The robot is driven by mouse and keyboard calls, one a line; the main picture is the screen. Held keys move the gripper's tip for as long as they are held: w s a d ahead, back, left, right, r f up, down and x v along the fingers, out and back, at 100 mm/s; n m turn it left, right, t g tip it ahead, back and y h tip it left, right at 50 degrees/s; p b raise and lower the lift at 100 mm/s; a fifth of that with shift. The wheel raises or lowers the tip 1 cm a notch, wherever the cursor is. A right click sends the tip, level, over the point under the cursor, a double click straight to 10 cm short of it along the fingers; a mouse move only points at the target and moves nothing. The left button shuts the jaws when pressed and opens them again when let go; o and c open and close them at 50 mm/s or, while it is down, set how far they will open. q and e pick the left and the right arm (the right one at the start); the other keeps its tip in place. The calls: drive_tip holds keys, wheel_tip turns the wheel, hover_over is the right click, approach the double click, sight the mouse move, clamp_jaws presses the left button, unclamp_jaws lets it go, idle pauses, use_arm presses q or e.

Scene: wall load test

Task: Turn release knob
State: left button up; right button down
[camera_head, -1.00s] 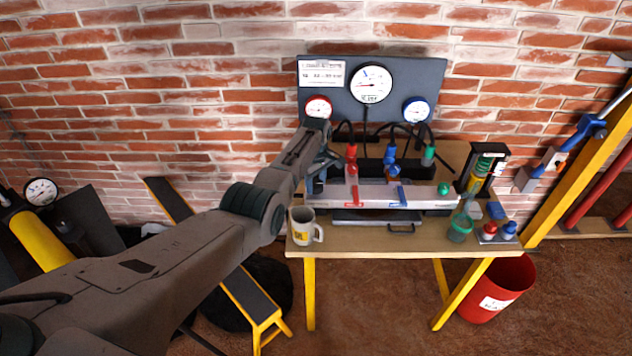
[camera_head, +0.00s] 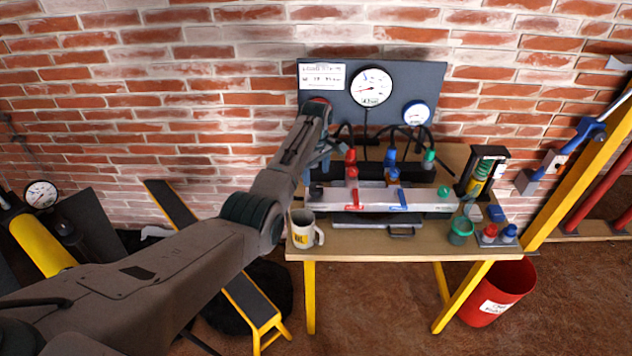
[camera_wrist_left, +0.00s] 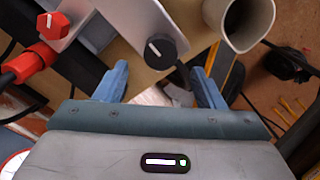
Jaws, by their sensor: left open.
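A black round knob with a white line (camera_wrist_left: 161,51) sits at the end of a pale metal block in the left wrist view. In the head view the black knob (camera_head: 316,190) is at the left end of the long grey block (camera_head: 334,198) on the bench. My left gripper (camera_wrist_left: 160,86) is open, with its blue fingers spread. The knob shows between and beyond the fingertips; I cannot tell whether they touch it. In the head view my left gripper (camera_head: 319,164) is above the block's left end, partly hidden by its own wrist. My right gripper is not in view.
A mug (camera_head: 304,230) stands close by at the bench's front left corner. A red hexagonal knob (camera_wrist_left: 53,26) is left of the black knob in the wrist view. A gauge board (camera_head: 335,105) stands behind. A green cup (camera_head: 461,230) is at right.

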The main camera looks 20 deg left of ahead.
sight(316, 186)
use_arm(q)
drive_tip(key=shift+r+b, duration=0.55)
drive_tip(key=shift+r, duration=2.2)
drive_tip(key=shift+f, duration=0.1)
